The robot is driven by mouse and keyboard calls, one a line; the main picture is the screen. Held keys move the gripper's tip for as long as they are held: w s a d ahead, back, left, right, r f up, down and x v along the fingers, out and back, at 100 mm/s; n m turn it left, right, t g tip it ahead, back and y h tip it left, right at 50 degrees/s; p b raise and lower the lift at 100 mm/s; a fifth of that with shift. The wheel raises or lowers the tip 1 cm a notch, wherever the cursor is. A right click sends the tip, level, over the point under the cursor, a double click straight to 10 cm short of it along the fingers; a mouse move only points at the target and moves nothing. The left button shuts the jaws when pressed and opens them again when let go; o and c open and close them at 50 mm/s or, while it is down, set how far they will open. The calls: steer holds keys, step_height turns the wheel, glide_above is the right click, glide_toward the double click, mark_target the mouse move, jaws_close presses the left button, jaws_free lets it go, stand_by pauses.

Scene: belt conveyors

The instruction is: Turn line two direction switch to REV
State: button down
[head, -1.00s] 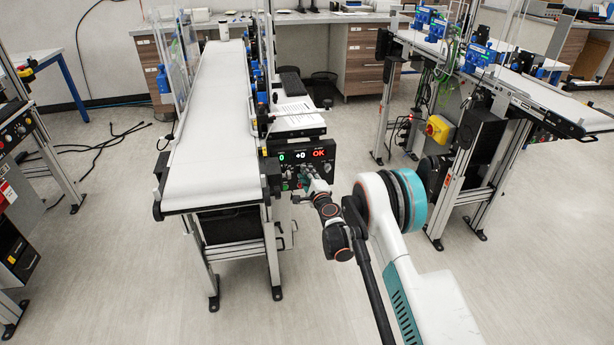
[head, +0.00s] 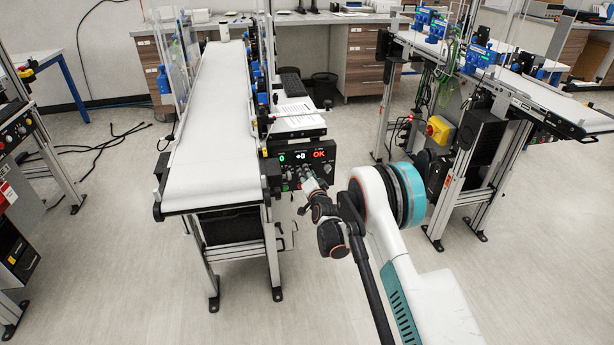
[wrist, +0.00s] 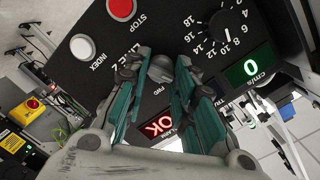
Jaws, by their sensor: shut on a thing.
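The line two control panel (head: 325,147) is a black box at the right side of the middle conveyor, with a lit display reading 0, +0 and OK. In the wrist view the panel (wrist: 118,62) shows upside down with the line label. A dark grey knob (wrist: 161,68), beside a label that reads FWD, sits between my fingertips; I take it as the direction switch. My gripper (wrist: 158,76) has its teal fingers closed on this knob. In the head view my gripper (head: 302,172) is at the panel front and the knob is hidden. The knob's exact pointing is unclear.
A red STOP button (wrist: 121,9), a white INDEX button (wrist: 82,47) and a numbered speed dial (wrist: 227,24) are close around the fingers. The white conveyor belt (head: 210,130) runs left of the panel. Another conveyor (head: 530,92) stands right.

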steer(key=shift+s+a+n+h, duration=0.1)
steer(key=shift+n+h, duration=0.2)
steer(key=shift+n, duration=1.5)
steer(key=c, duration=1.3)
jaws_free()
steer(key=shift+c, duration=0.2)
steer(key=v, duration=1.2)
